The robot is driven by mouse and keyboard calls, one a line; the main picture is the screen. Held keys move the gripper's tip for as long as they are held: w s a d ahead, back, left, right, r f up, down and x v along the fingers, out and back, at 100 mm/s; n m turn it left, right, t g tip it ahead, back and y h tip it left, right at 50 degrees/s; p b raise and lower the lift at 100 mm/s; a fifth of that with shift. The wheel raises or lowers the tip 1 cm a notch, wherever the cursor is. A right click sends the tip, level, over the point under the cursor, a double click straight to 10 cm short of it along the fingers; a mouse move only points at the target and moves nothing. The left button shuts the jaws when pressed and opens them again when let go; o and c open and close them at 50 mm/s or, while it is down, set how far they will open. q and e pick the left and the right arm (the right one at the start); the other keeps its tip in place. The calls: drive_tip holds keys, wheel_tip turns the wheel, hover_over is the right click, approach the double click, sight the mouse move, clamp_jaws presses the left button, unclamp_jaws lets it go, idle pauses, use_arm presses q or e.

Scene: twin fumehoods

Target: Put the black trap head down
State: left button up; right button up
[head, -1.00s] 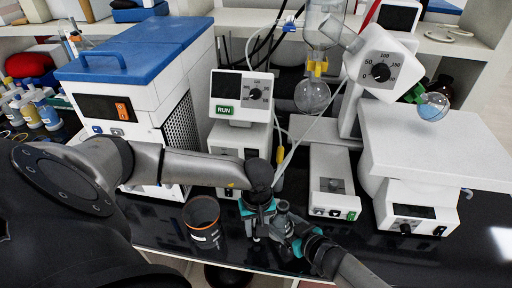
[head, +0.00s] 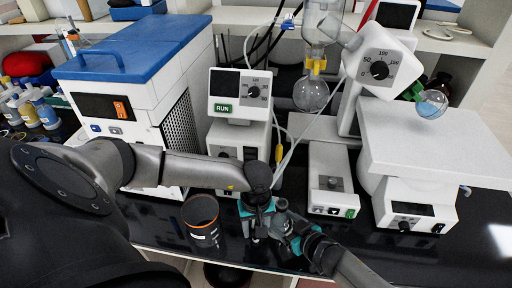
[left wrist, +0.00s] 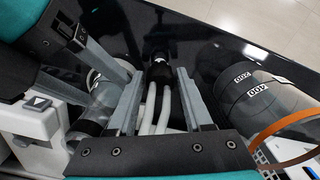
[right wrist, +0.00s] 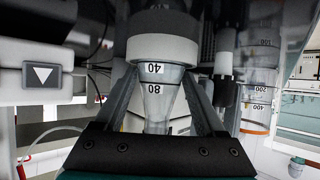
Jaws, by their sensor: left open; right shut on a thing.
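The black trap head (left wrist: 159,69) shows in the left wrist view, with pale tubes running from it toward the camera between my left fingers. The fingers of my left gripper (left wrist: 157,82) are apart on either side of it; whether it touches the bench is unclear. In the head view my left gripper (head: 254,228) points down just above the bench, and the trap head is hard to make out there. My right gripper (right wrist: 163,95) is shut on a clear graduated glass vessel (right wrist: 160,88) with a white collar. My right gripper (head: 290,234) is close beside the left one.
A dark see-through beaker with an orange rim (head: 202,222) stands just left of my grippers. Behind are a blue-lidded chiller (head: 140,50), a RUN controller (head: 240,95), a small stirrer (head: 330,180) and a rotary evaporator (head: 405,205). The dark bench front edge is close.

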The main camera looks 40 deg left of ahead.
use_arm(q)
wheel_tip(320, 180, up, 12)
idle(0.4)
use_arm(e)
drive_tip(key=o, duration=0.7)
use_arm(q)
drive_tip(key=shift+f, duration=0.1)
use_arm(e)
drive_tip(key=shift+o, duration=0.2)
drive_tip(key=shift+r, duration=0.1)
drive_tip(key=shift+r+p, duration=0.65)
drive_tip(key=shift+p, duration=0.05)
use_arm(q)
drive_tip(key=shift+r, duration=0.7)
use_arm(e)
drive_tip(key=shift+o, duration=0.4)
